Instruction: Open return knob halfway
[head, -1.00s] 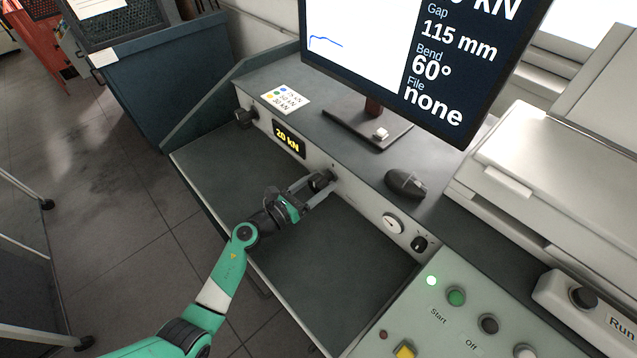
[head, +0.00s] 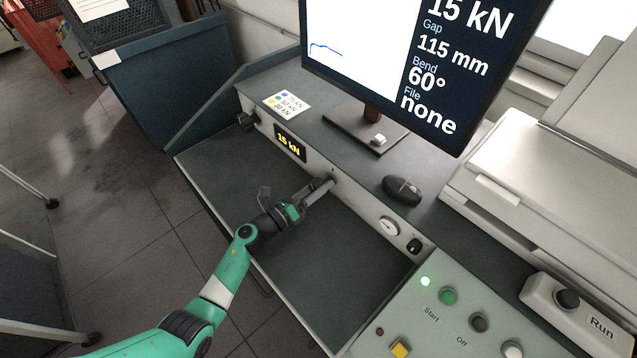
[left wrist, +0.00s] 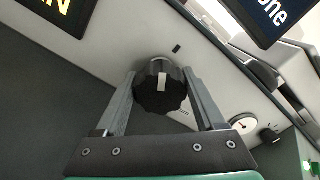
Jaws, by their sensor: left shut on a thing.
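A black ribbed knob with a white pointer line (left wrist: 159,92) sits on the pale front panel in the left wrist view. The pointer runs nearly upright in that picture. My left gripper (head: 327,185) is shut on this knob, one finger on each side. In the head view the fingers mostly hide the knob. A label beside the knob is partly covered and I cannot read it. The small panel display (head: 289,145) reads 15 kN. My right gripper is not in view.
A monitor (head: 380,60) stands above the panel and reads 15 kN, with a mouse (head: 402,190) nearby. A round gauge (head: 388,227) and another black knob (head: 414,246) are to the right. A further knob (head: 247,122) is at the left. The dark worktop (head: 330,270) is clear.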

